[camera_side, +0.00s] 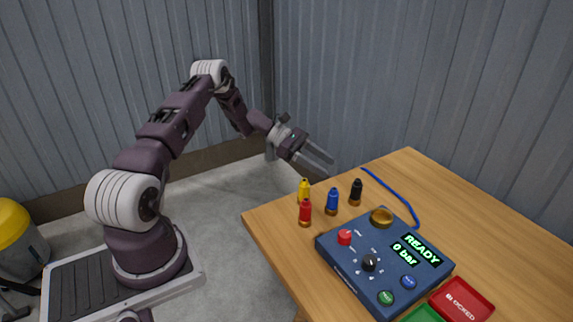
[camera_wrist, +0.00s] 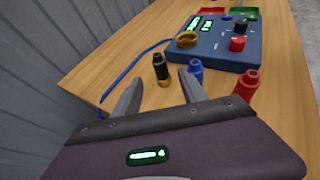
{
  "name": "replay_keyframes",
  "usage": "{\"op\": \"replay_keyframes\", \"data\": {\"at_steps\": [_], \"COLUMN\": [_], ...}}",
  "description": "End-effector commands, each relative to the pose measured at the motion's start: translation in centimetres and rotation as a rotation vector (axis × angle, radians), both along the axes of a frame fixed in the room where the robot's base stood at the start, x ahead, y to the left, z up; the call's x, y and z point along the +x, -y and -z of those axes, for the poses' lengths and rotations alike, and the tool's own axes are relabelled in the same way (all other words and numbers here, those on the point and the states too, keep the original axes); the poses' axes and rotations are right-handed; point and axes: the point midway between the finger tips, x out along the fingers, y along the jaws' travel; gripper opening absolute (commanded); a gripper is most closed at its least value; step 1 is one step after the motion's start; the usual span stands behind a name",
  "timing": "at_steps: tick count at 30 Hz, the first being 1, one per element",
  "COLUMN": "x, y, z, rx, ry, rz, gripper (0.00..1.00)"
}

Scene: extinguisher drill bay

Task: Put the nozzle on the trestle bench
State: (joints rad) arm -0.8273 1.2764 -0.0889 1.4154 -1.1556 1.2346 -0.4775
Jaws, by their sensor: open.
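Several nozzle-shaped pieces stand upright on the wooden bench top (camera_side: 480,205): yellow (camera_side: 304,190), red (camera_side: 305,213), blue (camera_side: 332,202) and black (camera_side: 356,192). The wrist view shows the black nozzle (camera_wrist: 160,68), the blue nozzle (camera_wrist: 195,75), partly behind a finger, and the red nozzle (camera_wrist: 248,85); the yellow one is not seen there. My gripper (camera_side: 330,168) is open and empty, above the bench's far left part. In the wrist view, the black nozzle appears between its fingertips (camera_wrist: 160,77), beyond them and untouched.
A blue control box (camera_side: 350,262) reading READY, 0 bar, with a brass ring (camera_side: 381,216) on it, stands beside the nozzles. A blue hose (camera_side: 395,190) curves behind. Red (camera_side: 463,300) and green (camera_side: 422,314) trays lie at the front. The bench's right side is clear.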

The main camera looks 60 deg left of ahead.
Motion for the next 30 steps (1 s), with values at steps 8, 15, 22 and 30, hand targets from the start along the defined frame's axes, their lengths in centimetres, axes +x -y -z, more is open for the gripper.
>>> {"op": "replay_keyframes", "data": {"at_steps": [8,15,22,30], "x": [-4.0,-18.6,-31.2,-34.2], "y": [11.1,20.6,21.2,20.2], "z": [-13.8,-24.1,-25.3,-24.5], "rx": [0.455,1.056,1.553,1.715], "ry": [0.177,0.5,0.82,0.92], "rz": [0.504,1.089,1.46,1.556], "gripper": [0.5,0.5,0.5,0.5]}}
